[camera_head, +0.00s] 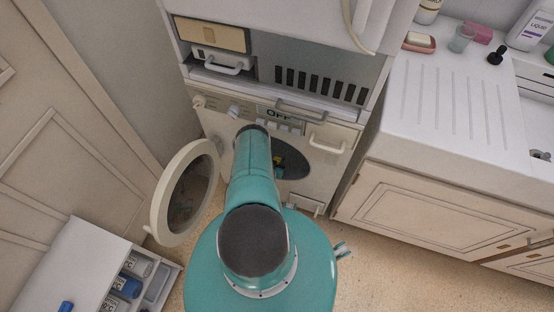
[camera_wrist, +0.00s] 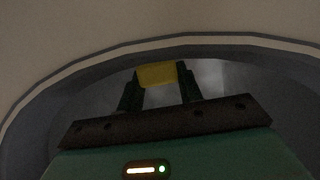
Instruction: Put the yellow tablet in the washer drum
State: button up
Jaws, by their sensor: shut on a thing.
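The washer (camera_head: 325,140) stands ahead with its round door (camera_head: 185,193) swung open to the left. The drum opening (camera_head: 293,163) is dark and partly hidden behind my arm. The yellow tablet (camera_wrist: 157,74) is between my gripper's fingertips (camera_wrist: 158,80) in the wrist view, and my gripper is shut on it. The grey rim of the opening (camera_wrist: 190,40) arches above my gripper, with the dim drum interior (camera_wrist: 210,75) beyond the tablet. A small patch of yellow shows inside the opening in the head view.
An open drawer (camera_head: 85,243) with several jars or bottles is at the lower left. A white counter (camera_head: 450,75) with a soap dish (camera_head: 419,42), a cup and bottles is at the right, above wooden cabinets (camera_head: 430,210). The open door stands close to my arm's left.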

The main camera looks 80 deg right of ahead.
jog(key=o, duration=1)
jog(key=shift+c, duration=0.2)
jog(key=shift+r, duration=0.5)
jog(key=v, duration=1.2)
jog(key=shift+r, duration=0.25)
